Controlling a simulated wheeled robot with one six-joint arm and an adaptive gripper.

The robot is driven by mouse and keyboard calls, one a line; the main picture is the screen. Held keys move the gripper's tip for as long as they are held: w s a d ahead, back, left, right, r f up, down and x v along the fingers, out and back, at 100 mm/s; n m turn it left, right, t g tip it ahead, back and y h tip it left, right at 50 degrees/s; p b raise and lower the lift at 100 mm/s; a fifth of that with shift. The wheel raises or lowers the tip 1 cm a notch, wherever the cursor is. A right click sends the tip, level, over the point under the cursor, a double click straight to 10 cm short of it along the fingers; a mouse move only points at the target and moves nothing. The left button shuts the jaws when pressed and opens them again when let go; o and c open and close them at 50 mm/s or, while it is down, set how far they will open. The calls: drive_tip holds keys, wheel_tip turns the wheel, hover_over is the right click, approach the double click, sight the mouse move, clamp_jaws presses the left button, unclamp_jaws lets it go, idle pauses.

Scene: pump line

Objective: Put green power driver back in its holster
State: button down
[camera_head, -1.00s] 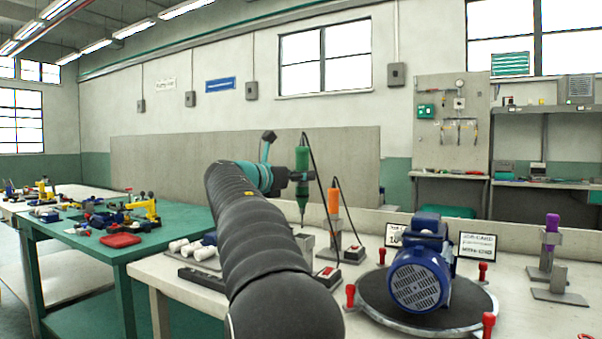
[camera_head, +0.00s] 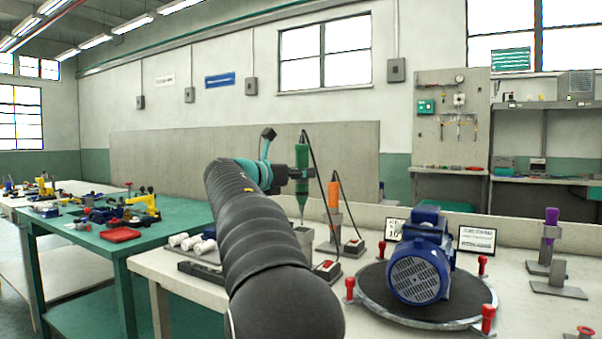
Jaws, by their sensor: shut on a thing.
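The green power driver (camera_head: 302,172) hangs upright, bit down, with a black cable from its top. My gripper (camera_head: 291,174) is shut on its body, seen from behind my arm. The driver's thin tip points at a grey metal holster (camera_head: 304,238) on the bench, just below it. The tip is close to the holster's top; I cannot tell whether it is above it or slightly inside. My arm hides part of the holster's base.
An orange driver (camera_head: 333,195) stands in its own holder to the right, by a red-switch box (camera_head: 353,246). A blue motor (camera_head: 420,262) sits on a round turntable (camera_head: 465,313) with red knobs. A purple driver (camera_head: 550,226) stands far right. White cylinders (camera_head: 187,241) lie left of my arm.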

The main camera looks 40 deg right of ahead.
sight(297, 197)
drive_tip(key=shift+f+b, duration=1.35)
drive_tip(key=shift+f, duration=1.75)
drive_tip(key=shift+f+b, duration=1.6)
drive_tip(key=shift+f, duration=1.05)
drive_tip(key=c, duration=0.7)
unclamp_jaws()
drive_tip(key=shift+f, duration=0.1)
drive_tip(key=shift+s+a, duration=0.15)
drive_tip(key=shift+a, duration=1.35)
drive_tip(key=shift+s+a, duration=0.15)
drive_tip(key=shift+a, duration=1.35)
drive_tip(key=shift+a, duration=0.15)
